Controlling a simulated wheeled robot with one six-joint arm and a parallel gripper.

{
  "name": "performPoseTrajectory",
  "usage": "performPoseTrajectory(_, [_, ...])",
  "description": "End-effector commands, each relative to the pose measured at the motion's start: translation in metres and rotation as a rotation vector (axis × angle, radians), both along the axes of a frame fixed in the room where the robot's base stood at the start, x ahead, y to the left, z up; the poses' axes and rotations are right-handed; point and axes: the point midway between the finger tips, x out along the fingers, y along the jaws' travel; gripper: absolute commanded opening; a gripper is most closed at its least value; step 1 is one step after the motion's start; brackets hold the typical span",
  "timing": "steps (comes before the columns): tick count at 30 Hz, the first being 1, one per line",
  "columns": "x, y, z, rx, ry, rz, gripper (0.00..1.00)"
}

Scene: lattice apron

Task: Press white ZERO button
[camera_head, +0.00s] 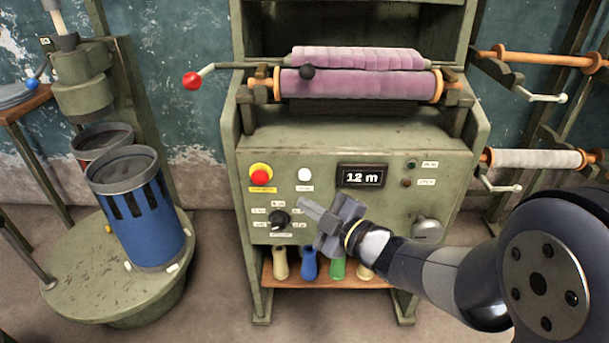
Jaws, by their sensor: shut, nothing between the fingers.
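The white button (305,174) is a small round cap on the front panel of the green machine (340,140). It sits right of the red button on its yellow base, with a small label below that is too small to read. The display (362,176) to its right reads "12 m" or "1.2 m". My gripper (306,206) is shut and empty. Its fingertips point up and left, a little below the white button in the picture and near the black knob. The white button is fully visible. I cannot tell how far the fingertips are from the panel.
The red button (261,174) is close left of the white one. The black knob (280,219) is close left of my fingertips. Cones (309,263) stand on the shelf below. A blue drum (140,215) stands left.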

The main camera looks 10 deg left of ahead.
Motion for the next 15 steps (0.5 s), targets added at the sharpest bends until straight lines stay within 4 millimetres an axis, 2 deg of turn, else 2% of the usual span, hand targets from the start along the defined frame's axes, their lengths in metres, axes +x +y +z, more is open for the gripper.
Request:
performPoseTrajectory(7, [0.035, 0.008, 0.001, 0.0, 0.0, -0.001, 0.0])
performPoseTrajectory(15, [0.053, 0.012, 0.0, -0.001, 0.0, -0.001, 0.0])
